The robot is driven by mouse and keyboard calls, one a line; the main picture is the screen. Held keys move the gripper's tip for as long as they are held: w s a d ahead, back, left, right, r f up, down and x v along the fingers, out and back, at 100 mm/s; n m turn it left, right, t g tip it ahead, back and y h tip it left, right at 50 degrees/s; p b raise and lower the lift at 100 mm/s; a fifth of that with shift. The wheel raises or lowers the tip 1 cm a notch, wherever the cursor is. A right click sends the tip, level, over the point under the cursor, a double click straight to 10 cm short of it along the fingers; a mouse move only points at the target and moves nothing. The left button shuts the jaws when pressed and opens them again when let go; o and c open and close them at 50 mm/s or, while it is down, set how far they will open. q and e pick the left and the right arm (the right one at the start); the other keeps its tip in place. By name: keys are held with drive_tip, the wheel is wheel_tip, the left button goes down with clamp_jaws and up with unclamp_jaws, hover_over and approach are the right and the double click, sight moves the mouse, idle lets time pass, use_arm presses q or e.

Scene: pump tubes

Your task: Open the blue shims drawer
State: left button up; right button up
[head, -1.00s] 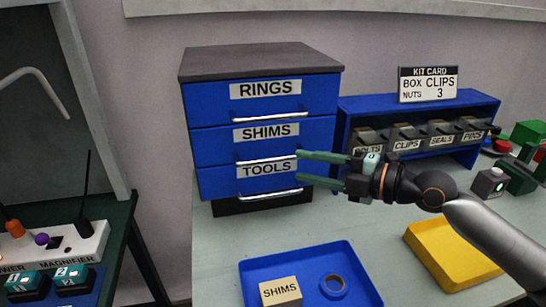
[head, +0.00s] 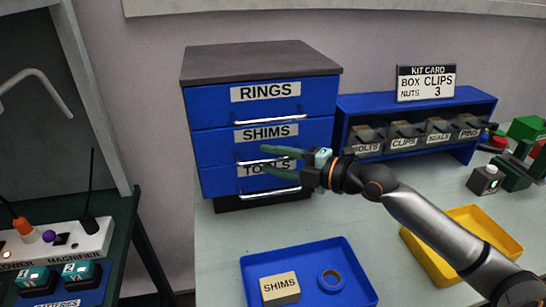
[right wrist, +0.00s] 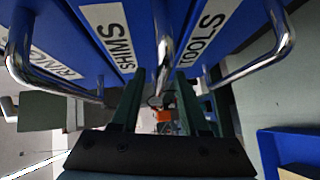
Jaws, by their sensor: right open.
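The blue shims drawer (head: 290,136) is the middle one of three in a blue cabinet with a dark top, and it looks closed. Its label shows in the right wrist view (right wrist: 113,38). Its chrome handle (head: 284,155) runs along the drawer's lower part; in the right wrist view the handle (right wrist: 163,40) lies between my two finger lines. My right gripper (head: 264,160) is open, its green fingers at the shims handle and overlapping the tools label. Whether the fingers touch the handle cannot be told. My left gripper is not in view.
The rings drawer (head: 235,110) is above and the tools drawer (head: 222,182) below, each with a chrome handle. A yellow tray (head: 425,250) and a bin rack (head: 480,108) stand to the right.

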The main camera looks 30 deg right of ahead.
drive_tip(key=shift+c, duration=0.4)
clamp_jaws()
idle(1.1)
